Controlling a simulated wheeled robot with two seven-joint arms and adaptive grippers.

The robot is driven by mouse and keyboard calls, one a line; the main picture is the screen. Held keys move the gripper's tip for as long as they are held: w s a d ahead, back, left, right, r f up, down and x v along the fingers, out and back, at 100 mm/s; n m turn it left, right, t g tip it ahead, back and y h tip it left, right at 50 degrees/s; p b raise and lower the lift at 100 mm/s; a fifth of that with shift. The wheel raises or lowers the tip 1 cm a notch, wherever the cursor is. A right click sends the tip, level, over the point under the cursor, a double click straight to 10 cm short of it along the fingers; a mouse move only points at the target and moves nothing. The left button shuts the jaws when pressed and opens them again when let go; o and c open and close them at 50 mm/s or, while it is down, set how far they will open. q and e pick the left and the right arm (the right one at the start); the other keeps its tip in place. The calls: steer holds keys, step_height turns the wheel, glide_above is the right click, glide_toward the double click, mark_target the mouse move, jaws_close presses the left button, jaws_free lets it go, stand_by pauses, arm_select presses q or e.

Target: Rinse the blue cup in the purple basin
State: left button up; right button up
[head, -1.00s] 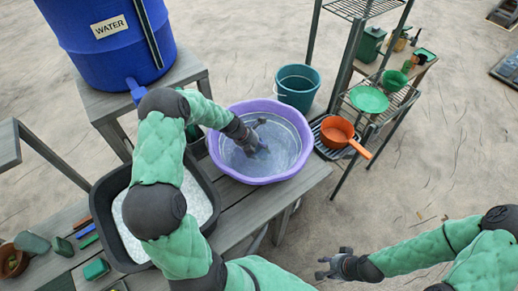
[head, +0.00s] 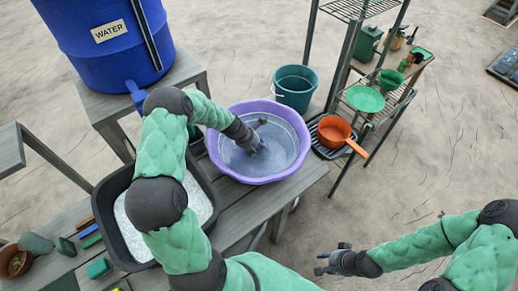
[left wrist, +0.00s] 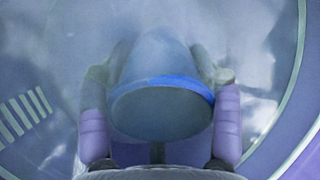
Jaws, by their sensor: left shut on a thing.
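The purple basin (head: 228,167) stands on the wooden bench and holds water. My left gripper (head: 262,148) reaches down into the basin and is in the water. In the left wrist view it is shut on the blue cup (left wrist: 160,108), with a purple-padded finger on each side of it. The cup looks pale blue-grey with a bright blue band at its near end, and it is seen hazily through the water. In the head view the cup is mostly hidden by the gripper. My right gripper (head: 324,263) is empty, with its fingers apart, over the sandy ground at lower right.
A blue water barrel (head: 105,65) with a tap stands at upper left. A black tray (head: 117,240) of white grains is left of the basin. A teal bucket (head: 296,88) and a rack with an orange pan (head: 334,131) stand beyond it. The ground right of the bench is clear.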

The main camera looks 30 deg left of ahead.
arm_select(q)
steer(key=shift+s+a, duration=0.3)
steer(key=shift+a, duration=0.2)
steer(key=shift+s+a, duration=0.25)
steer(key=shift+a, duration=0.2)
steer(key=shift+w+d+p, duration=0.35)
steer(key=shift+d+p, duration=0.1)
steer(key=shift+d, duration=0.1)
steer(key=shift+w+d+p, duration=0.3)
steer(key=shift+d+p, duration=0.1)
steer(key=shift+d, duration=0.15)
steer(key=shift+s+a, duration=0.35)
steer(key=shift+a, duration=0.2)
steer(key=shift+s+a, duration=0.3)
steer(key=shift+a, duration=0.2)
steer(key=shift+w+d+p, duration=0.35)
steer(key=shift+d+p, duration=0.15)
steer(key=shift+p, duration=0.15)
step_height(320, 180, up, 20)
steer(key=p, duration=2.1)
steer(key=shift+r, duration=0.15)
